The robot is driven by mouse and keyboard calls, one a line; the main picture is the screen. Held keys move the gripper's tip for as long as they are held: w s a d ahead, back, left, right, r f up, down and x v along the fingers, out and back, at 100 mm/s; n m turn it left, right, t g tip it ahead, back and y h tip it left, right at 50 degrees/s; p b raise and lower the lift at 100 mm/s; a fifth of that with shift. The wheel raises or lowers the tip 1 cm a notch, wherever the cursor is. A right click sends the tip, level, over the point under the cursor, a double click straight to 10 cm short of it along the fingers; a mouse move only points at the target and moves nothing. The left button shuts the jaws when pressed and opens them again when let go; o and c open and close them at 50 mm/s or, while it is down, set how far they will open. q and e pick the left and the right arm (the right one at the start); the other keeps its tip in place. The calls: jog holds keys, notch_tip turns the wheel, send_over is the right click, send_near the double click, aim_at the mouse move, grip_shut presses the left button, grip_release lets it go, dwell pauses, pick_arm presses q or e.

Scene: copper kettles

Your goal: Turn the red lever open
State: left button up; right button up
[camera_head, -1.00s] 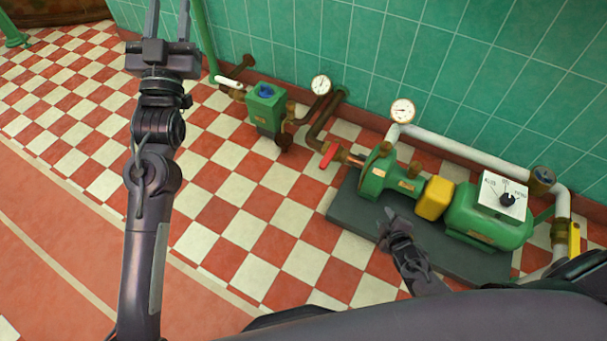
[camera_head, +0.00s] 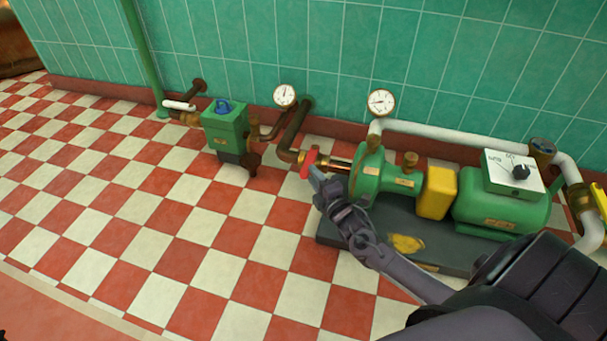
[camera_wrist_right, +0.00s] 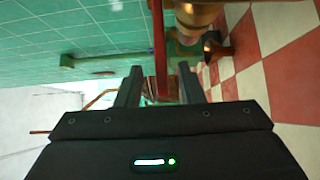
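The red lever (camera_head: 308,165) sits on the pipe at the left end of the green pump (camera_head: 371,180), tilted a little from upright in the head view. My right gripper (camera_head: 317,178) is at the lever's lower right side. In the right wrist view the lever (camera_wrist_right: 159,45) is a red bar running down between the two spread fingers of my right gripper (camera_wrist_right: 160,85). Gaps show on both sides of the bar, so the fingers look open around it; whether one touches is unclear.
A white pipe (camera_head: 450,130) and dial gauge (camera_head: 382,102) stand behind the pump. A yellow coupling (camera_head: 437,192) and green motor (camera_head: 505,205) are to its right. A green valve box (camera_head: 224,125) stands left. The checkered floor (camera_head: 150,220) is clear.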

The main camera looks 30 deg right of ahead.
aim_at(308, 171)
jog(key=w+b, duration=0.1)
jog(key=w, duration=0.1)
jog(key=w+b, duration=0.1)
jog(key=w, duration=0.1)
jog(key=shift+d+f, duration=0.15)
jog(key=shift+f, duration=0.05)
jog(key=shift+w+r, duration=0.15)
jog(key=shift+w, duration=0.3)
jog(key=shift+c, duration=0.2)
grip_shut()
